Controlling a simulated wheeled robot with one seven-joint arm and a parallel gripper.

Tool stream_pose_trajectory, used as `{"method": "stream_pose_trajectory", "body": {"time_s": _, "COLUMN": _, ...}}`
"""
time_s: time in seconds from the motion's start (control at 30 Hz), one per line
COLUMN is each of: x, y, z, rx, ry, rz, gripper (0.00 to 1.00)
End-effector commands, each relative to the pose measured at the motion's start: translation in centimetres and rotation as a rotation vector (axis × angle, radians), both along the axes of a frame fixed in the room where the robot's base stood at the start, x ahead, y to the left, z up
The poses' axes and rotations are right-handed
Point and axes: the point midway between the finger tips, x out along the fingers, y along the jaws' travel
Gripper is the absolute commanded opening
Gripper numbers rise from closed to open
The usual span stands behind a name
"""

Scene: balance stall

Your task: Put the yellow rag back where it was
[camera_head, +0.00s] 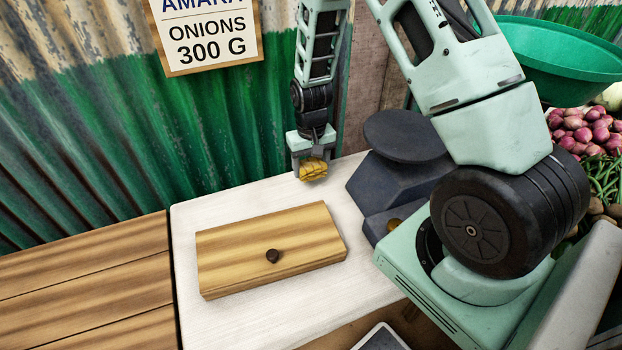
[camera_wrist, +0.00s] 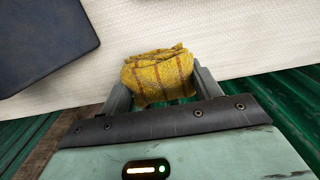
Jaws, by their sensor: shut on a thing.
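The yellow rag (camera_head: 312,170) is a crumpled cloth with thin brown lines. My gripper (camera_head: 311,160) is shut on it near the back edge of the white tabletop. In the wrist view the rag (camera_wrist: 158,76) sits between the two fingers of my gripper (camera_wrist: 160,85), with the white surface beyond it. I cannot tell whether the rag touches the tabletop or is held just above it.
A wooden box (camera_head: 235,252) with a dark knob lies on the white tabletop (camera_head: 188,222). A dark scale (camera_head: 400,172) with a round pan stands right of my gripper. A green corrugated wall (camera_head: 150,130) rises behind. Onions (camera_head: 585,130) lie far right.

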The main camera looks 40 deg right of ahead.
Motion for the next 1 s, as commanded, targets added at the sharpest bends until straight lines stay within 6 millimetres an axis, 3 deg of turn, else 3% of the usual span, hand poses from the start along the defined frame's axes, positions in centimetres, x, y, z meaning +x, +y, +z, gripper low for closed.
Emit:
{"method": "stream_pose_trajectory", "body": {"time_s": 0.33, "x": 0.0, "y": 0.0, "z": -4.2, "rx": 0.0, "ry": 0.001, "rz": -0.001, "gripper": 0.42}}
{"method": "stream_pose_trajectory", "body": {"time_s": 0.77, "x": 0.0, "y": 0.0, "z": -5.0, "rx": 0.0, "ry": -0.001, "rz": 0.0, "gripper": 0.42}}
{"method": "stream_pose_trajectory", "body": {"time_s": 0.8, "x": 0.0, "y": 0.0, "z": -5.0, "rx": 0.0, "ry": -0.001, "rz": 0.0, "gripper": 0.69}}
{"method": "stream_pose_trajectory", "body": {"time_s": 0.87, "x": 0.0, "y": 0.0, "z": -4.9, "rx": 0.0, "ry": -0.001, "rz": 0.0, "gripper": 0.85}}
{"method": "stream_pose_trajectory", "body": {"time_s": 1.0, "x": 0.0, "y": 0.0, "z": -4.9, "rx": 0.0, "ry": -0.001, "rz": 0.001, "gripper": 0.85}}
